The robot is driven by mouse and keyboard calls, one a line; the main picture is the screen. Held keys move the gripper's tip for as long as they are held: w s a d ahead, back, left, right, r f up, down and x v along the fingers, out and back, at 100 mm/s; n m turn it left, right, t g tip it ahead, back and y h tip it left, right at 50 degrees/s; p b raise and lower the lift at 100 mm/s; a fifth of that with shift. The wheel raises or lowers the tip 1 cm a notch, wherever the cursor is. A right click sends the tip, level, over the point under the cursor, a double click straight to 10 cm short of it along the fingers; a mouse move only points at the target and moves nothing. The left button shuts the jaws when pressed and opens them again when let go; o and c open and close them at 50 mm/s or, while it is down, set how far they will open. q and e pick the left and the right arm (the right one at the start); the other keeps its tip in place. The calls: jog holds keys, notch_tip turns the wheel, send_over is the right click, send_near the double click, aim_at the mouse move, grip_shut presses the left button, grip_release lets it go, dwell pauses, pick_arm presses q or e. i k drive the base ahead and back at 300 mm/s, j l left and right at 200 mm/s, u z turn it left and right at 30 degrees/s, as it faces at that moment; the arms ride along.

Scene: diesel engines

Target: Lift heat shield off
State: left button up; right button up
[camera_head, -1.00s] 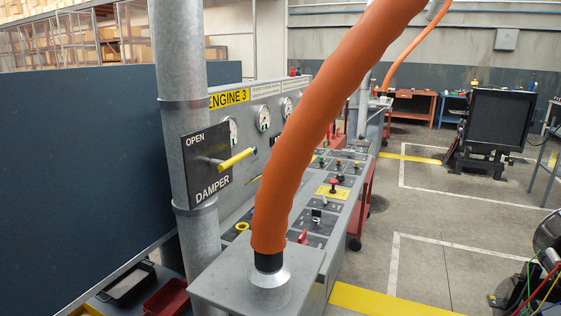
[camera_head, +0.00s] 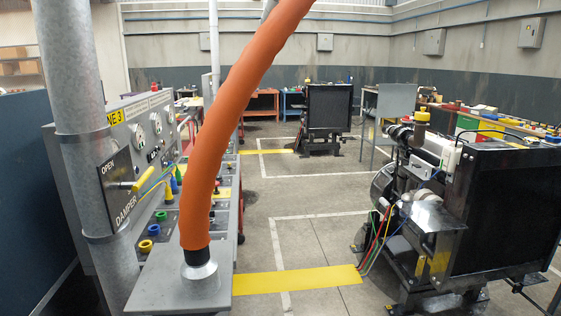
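A diesel engine (camera_head: 400,180) stands on a dark stand at the right, joined to a large black radiator block (camera_head: 505,205). A shiny bent metal sheet (camera_head: 432,218) sits on the engine's near side; I cannot tell for sure whether it is the heat shield. Coloured cables (camera_head: 375,235) hang from the engine's left side. Neither of my grippers is in view.
An orange exhaust hose (camera_head: 225,130) rises from a grey box (camera_head: 185,275) in front of me. A galvanised pipe (camera_head: 75,100) with a damper handle and a control panel (camera_head: 150,140) stand at the left. Open floor (camera_head: 315,250) with a yellow strip (camera_head: 297,279) lies between hose and engine.

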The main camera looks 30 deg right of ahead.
aim_at(419, 167)
jog(key=i+l+z, duration=0.65)
jog(key=z, duration=0.2)
jog(key=i+l+z, duration=0.2)
jog(key=i+z, duration=0.2)
jog(key=i+l+z, duration=0.15)
jog(key=i+z, duration=0.15)
jog(key=i, duration=0.6)
jog(key=i+j+u, duration=0.1)
jog(key=i+u, duration=0.2)
jog(key=i, duration=0.35)
jog(key=i+u, duration=0.3)
jog(key=i, duration=0.35)
jog(key=i+j+z, duration=0.1)
jog(key=i+z, duration=0.3)
jog(key=i+j+z, duration=0.75)
jog(key=i+l, duration=0.05)
jog(key=i, duration=0.05)
